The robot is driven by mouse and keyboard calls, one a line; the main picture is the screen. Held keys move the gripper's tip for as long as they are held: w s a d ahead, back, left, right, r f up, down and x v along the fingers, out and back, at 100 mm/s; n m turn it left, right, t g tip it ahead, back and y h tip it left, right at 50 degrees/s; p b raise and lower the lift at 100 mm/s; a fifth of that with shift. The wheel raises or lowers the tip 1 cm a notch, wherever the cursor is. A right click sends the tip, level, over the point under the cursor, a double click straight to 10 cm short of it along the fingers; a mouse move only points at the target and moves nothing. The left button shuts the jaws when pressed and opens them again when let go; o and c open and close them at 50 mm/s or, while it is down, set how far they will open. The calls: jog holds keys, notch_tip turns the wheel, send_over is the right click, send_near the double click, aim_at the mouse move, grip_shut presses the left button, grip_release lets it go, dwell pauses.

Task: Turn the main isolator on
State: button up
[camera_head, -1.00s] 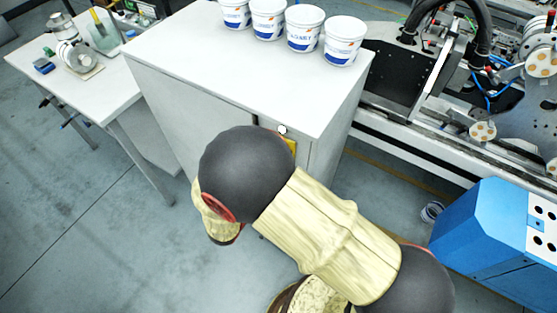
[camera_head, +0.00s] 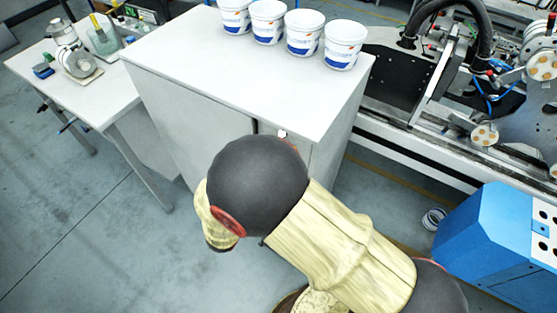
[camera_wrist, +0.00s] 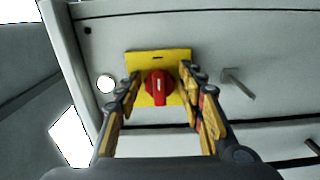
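The main isolator is a red rotary knob (camera_wrist: 158,88) on a yellow plate (camera_wrist: 177,58), fixed to the grey cabinet front in the wrist view. A white mark on the knob points up and down in that picture. My gripper (camera_wrist: 160,84) is open, with one finger on each side of the knob. The fingertips lie over the plate's side edges; I cannot tell whether they touch it. In the head view my arm hides the isolator and my gripper.
The grey cabinet (camera_head: 180,62) carries several white tubs (camera_head: 303,33) on top. A metal handle (camera_wrist: 238,84) sticks out right of the isolator, and a round white part (camera_wrist: 106,83) lies left of it. A blue machine (camera_head: 493,235) stands at the right.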

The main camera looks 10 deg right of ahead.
jog(key=shift+o, duration=0.6)
jog(key=shift+a, duration=0.1)
jog(key=v, duration=1.2)
